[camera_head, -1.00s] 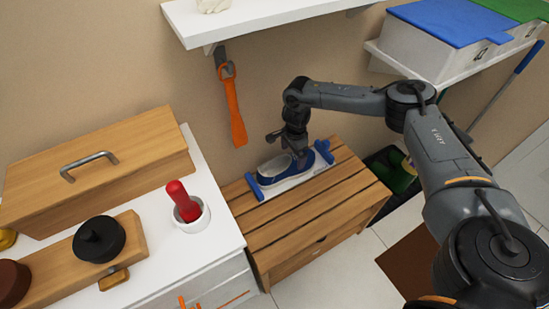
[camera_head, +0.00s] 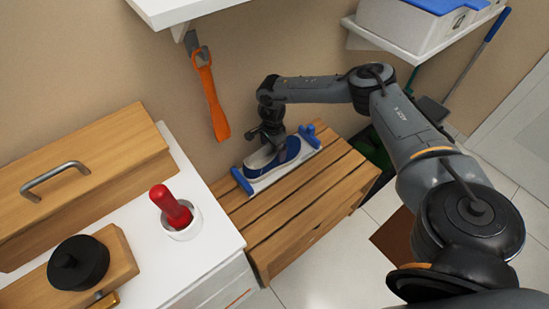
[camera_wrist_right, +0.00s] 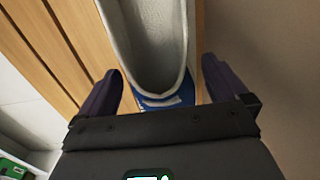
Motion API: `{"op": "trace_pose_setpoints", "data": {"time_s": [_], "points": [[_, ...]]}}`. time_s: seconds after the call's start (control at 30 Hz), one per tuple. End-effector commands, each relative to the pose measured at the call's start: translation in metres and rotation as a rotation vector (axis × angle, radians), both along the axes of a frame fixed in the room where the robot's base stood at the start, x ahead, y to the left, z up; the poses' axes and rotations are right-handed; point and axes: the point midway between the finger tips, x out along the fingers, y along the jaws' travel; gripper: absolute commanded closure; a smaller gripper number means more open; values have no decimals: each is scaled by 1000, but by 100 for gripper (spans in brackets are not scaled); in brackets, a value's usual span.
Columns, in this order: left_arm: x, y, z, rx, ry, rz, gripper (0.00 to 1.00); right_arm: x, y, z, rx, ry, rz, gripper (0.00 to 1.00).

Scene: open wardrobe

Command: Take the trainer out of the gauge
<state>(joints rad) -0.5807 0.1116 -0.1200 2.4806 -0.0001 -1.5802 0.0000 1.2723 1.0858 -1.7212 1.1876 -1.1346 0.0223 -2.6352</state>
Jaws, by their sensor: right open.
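The blue and white trainer (camera_head: 290,150) lies in the gauge (camera_head: 242,181), a white plate with a blue bar at each end, on the slatted wooden bench. My right gripper (camera_head: 270,143) is at the trainer, reaching down from above and hiding part of it. In the right wrist view my right gripper (camera_wrist_right: 162,88) is open, with one dark finger on each side of the trainer's rounded end (camera_wrist_right: 160,101). Gaps show between fingers and shoe. The trainer's pale inside faces up. My left gripper is not in view.
The slatted bench (camera_head: 315,195) has bare slats in front of the gauge. An orange shoehorn (camera_head: 211,95) hangs on the wall behind. A white cabinet with a red-handled item in a white cup (camera_head: 181,222) stands at left. A white shelf (camera_head: 185,8) juts out above.

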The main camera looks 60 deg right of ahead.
Motion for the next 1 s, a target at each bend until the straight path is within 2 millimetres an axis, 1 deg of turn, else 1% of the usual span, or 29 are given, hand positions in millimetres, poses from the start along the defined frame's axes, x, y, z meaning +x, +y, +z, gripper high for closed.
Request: {"op": "trace_pose_setpoints", "data": {"time_s": [0.03,0.23,0.33,0.57,0.67,0.8,0.9,1.0], "points": [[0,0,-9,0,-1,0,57,-1,0,-11,-1,1,0,0],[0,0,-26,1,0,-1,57,-2,-1,-36,0,1,0,0],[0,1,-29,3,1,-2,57,-2,-1,-41,1,0,-1,0],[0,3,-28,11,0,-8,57,-2,-1,-41,1,0,-1,0],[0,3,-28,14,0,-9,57,-2,-1,-41,1,0,-1,14],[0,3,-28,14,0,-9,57,-2,-1,-41,0,0,-1,35],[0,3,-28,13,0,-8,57,-1,-1,-41,1,0,-1,49],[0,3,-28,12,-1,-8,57,-1,-1,-41,1,0,-1,49]]}}
